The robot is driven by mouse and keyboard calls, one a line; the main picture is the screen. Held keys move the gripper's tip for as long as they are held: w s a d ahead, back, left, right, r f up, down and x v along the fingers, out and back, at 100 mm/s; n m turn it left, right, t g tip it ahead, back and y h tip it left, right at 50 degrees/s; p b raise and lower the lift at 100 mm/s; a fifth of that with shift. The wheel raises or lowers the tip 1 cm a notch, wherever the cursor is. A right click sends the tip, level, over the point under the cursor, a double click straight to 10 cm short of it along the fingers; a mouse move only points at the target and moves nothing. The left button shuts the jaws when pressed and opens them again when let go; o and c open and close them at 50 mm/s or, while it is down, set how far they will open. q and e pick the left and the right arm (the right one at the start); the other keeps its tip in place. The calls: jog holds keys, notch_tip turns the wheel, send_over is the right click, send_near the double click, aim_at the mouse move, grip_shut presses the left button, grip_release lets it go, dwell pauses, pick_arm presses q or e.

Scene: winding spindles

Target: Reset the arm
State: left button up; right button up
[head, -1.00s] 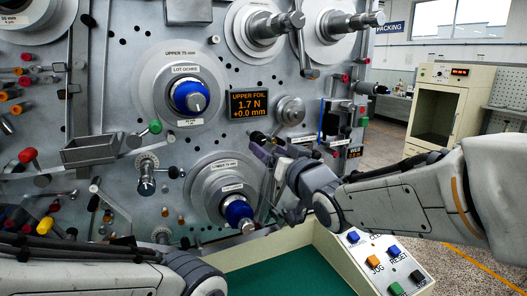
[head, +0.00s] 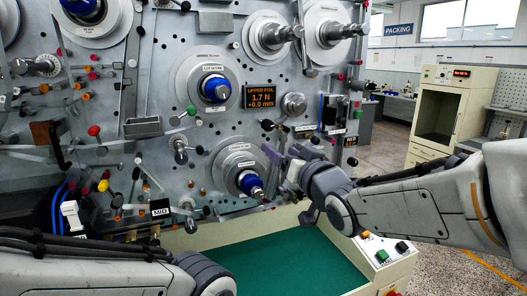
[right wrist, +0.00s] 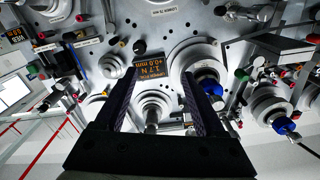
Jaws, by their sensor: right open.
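My right gripper (head: 284,153) is in front of the machine panel (head: 165,65), right of the lower spindle and below the display. Its dark fingers also show in the right wrist view (right wrist: 157,85), spread apart with nothing between them. Beyond them are the orange-lettered display (right wrist: 150,70) and a round metal knob (right wrist: 152,112). The upper spindle (head: 215,88) and lower spindle (head: 250,182) have blue hubs and pale discs. My left arm enters at the bottom left of the head view; its gripper is out of frame.
The display (head: 261,97) reads UPPER FOIL 1.7 N, +0.0 mm. Levers and coloured knobs crowd the panel's left side. A green-floored tray (head: 270,262) lies below, with a button box (head: 385,255) at its right. A cream cabinet (head: 437,110) stands at the right back.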

jog(key=s+a+f+n+g+h, duration=0.1)
jog(key=s+f+g, duration=0.4)
jog(key=s+f, duration=0.3)
jog(key=s+a+f+n+g+h, duration=0.2)
jog(key=s+f+g, duration=0.3)
jog(key=f, duration=0.5)
jog(key=s+d+f+n+g+h, duration=0.1)
jog(key=s+d+f+g, duration=0.1)
jog(key=s, duration=0.7)
jog(key=s+d+f+n+g+h, duration=0.1)
jog(key=s+f+g, duration=0.3)
jog(key=s, duration=0.6)
jog(key=shift+d+f+n+g+h, duration=0.3)
jog(key=shift+d+f+n+h, duration=0.15)
jog(key=shift+f, duration=0.2)
